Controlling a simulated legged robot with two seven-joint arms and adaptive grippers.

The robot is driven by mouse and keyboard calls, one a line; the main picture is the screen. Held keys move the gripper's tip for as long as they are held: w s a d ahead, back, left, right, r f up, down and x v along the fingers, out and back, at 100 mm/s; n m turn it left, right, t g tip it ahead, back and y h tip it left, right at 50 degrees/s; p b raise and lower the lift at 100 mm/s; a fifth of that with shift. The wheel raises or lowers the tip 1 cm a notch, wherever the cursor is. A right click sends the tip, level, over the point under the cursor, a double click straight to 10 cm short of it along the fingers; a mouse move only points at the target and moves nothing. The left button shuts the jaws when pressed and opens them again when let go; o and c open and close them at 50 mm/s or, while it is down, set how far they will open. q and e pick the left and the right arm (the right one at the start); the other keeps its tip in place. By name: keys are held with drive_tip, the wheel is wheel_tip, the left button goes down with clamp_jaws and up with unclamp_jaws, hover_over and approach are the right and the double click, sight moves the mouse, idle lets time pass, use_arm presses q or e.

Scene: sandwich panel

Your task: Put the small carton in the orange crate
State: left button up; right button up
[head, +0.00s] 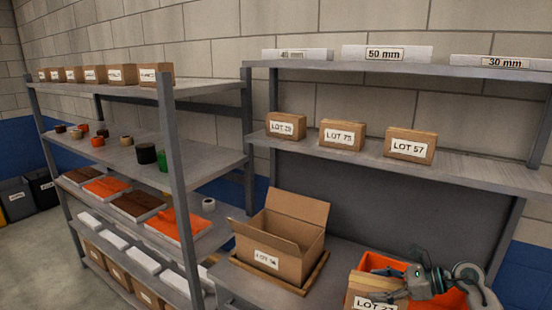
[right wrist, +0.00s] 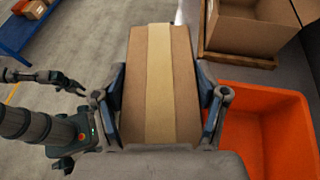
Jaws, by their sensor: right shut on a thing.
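The small carton (head: 361,284) is brown with a pale tape strip and a label that seems to read LOT 27. My right gripper (head: 384,284) is shut on it; in the right wrist view the fingers clasp both sides of the carton (right wrist: 160,75). The orange crate (head: 455,299) is at the lower right of the head view, partly hidden by the carton and gripper. In the right wrist view the crate (right wrist: 285,135) lies right of the carton, and its visible interior looks empty. My left gripper (right wrist: 45,80) shows only at the left of the right wrist view; its opening is unclear.
An open cardboard box (head: 290,235) stands on a wooden tray left of the crate. Above the bench, a shelf (head: 470,168) holds several LOT cartons. A rack (head: 170,150) with cartons, cups and trays stands at left. Bare bench (head: 245,285) shows in front of the box.

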drive_tip(key=a+n+g, duration=0.2)
drive_tip(key=a+g, duration=0.1)
drive_tip(key=a, duration=0.9)
use_arm(q)
drive_tip(key=shift+s+a+f+p, duration=0.1)
drive_tip(key=shift+s+f+p, duration=0.4)
drive_tip(key=shift+s+f, duration=0.55)
use_arm(e)
drive_tip(key=s+d+f+m+t+h, duration=0.2)
drive_tip(key=s+f+m+t, duration=0.3)
drive_tip(key=f, duration=0.5)
drive_tip(key=s+d+f+m+t+h, duration=0.3)
drive_tip(key=s+f+m+t+h, duration=0.1)
drive_tip(key=s+f, duration=0.3)
drive_tip(key=shift+s+d+f+m+t, duration=0.3)
drive_tip(key=shift+f+m+t, duration=0.3)
drive_tip(key=shift+f, duration=0.8)
use_arm(q)
drive_tip(key=shift+w, duration=0.1)
use_arm(e)
drive_tip(key=shift+d, duration=0.1)
